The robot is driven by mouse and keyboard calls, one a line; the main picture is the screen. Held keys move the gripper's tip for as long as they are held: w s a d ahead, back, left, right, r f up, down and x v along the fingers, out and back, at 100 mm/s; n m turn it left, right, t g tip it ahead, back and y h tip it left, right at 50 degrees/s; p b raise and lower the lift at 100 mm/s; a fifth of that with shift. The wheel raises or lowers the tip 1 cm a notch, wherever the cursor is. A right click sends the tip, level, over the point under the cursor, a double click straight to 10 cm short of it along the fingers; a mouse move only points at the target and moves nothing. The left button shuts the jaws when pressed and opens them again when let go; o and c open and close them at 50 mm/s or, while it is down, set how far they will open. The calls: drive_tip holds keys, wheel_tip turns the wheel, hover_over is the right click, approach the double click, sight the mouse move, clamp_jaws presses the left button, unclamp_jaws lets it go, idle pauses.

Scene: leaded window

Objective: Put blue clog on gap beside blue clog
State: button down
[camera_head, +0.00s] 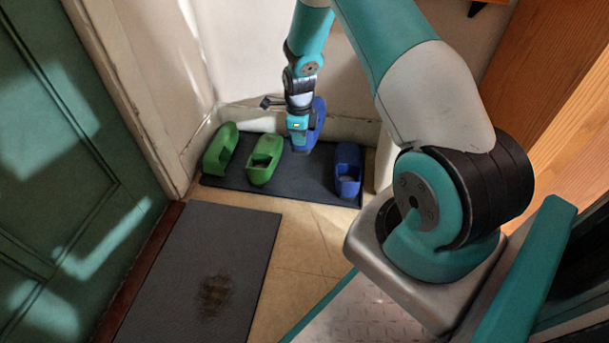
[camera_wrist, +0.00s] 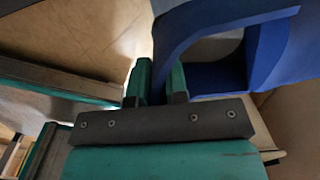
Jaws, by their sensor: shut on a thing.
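My gripper (camera_head: 298,143) is shut on a blue clog (camera_head: 317,122) over the dark shoe mat (camera_head: 233,176) by the wall. In the wrist view, the gripper's fingers (camera_wrist: 158,85) pinch the edge of the held blue clog (camera_wrist: 190,35). Another blue clog (camera_head: 348,172) stands on the right end of the mat. The gap (camera_head: 309,178) is the bare stretch of mat just left of that clog. The held clog is partly hidden behind my gripper in the head view, and I cannot tell whether it touches the mat.
Two green clogs, one at the far left (camera_head: 220,150) and one nearer the middle (camera_head: 264,160), are on the same mat. A grey doormat (camera_head: 203,275) with a brown stain lies in front, by the green door (camera_head: 75,160). The wall closes off the back.

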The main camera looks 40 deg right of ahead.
wheel_tip(320, 180, down, 19)
drive_tip(key=b, duration=1.1)
drive_tip(key=shift+f, duration=0.1)
drive_tip(key=c, duration=1.6)
unclamp_jaws()
drive_tip(key=shift+f, duration=0.1)
drive_tip(key=o, duration=0.5)
